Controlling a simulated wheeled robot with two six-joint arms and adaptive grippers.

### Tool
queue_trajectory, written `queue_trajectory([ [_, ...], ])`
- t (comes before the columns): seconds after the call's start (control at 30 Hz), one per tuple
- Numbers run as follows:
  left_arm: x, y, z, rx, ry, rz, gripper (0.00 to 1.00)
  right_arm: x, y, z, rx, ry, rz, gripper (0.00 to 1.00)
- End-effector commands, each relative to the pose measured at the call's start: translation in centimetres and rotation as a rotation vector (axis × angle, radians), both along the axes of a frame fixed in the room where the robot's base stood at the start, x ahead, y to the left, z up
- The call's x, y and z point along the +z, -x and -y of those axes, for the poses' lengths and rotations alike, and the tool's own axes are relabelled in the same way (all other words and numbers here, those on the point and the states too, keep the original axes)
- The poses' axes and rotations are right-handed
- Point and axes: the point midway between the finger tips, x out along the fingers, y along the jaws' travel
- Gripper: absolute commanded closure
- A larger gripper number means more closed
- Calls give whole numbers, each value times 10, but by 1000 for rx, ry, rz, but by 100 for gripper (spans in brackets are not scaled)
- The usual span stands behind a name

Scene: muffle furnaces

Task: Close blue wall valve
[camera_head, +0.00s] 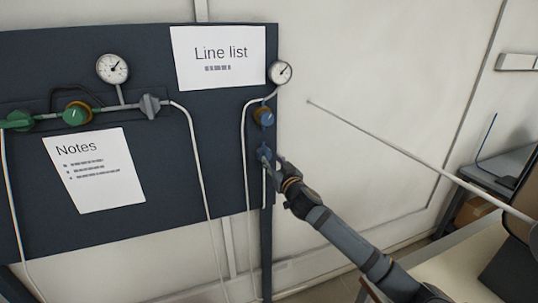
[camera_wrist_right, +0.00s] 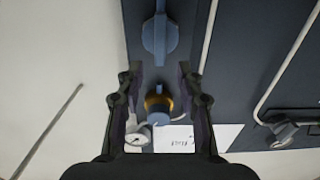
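The blue wall valve (camera_head: 263,154) is on the right edge of the dark wall panel, below a round blue knob with an orange-brown ring (camera_head: 265,116). In the right wrist view the valve's blue handle (camera_wrist_right: 160,38) lies lengthwise up the picture, above the fingertips. The blue knob (camera_wrist_right: 158,110) shows lower, between the fingers in the picture. My right gripper (camera_head: 277,162) is close to the valve, partly overlapping it in the head view. In the wrist view my right gripper (camera_wrist_right: 160,68) is open with nothing between its tips. My left gripper is not in view.
The panel (camera_head: 130,215) carries a pressure gauge (camera_head: 280,73), a "Line list" sheet (camera_head: 219,75), a "Notes" sheet (camera_head: 97,180), green valves (camera_head: 77,113) and a grey valve (camera_head: 150,106). Thin hoses hang near the blue valve. A desk stands at the right.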

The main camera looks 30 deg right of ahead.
Motion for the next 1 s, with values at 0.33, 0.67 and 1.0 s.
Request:
queue_trajectory([
  [0.33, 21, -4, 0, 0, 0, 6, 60, 2, -41, 10, 0, 1, 0, 63],
  [0.67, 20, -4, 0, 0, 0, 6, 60, 0, -42, 10, 0, 3, -2, 71],
  [1.0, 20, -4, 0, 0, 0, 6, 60, 0, -42, 10, 0, 3, -2, 100],
])
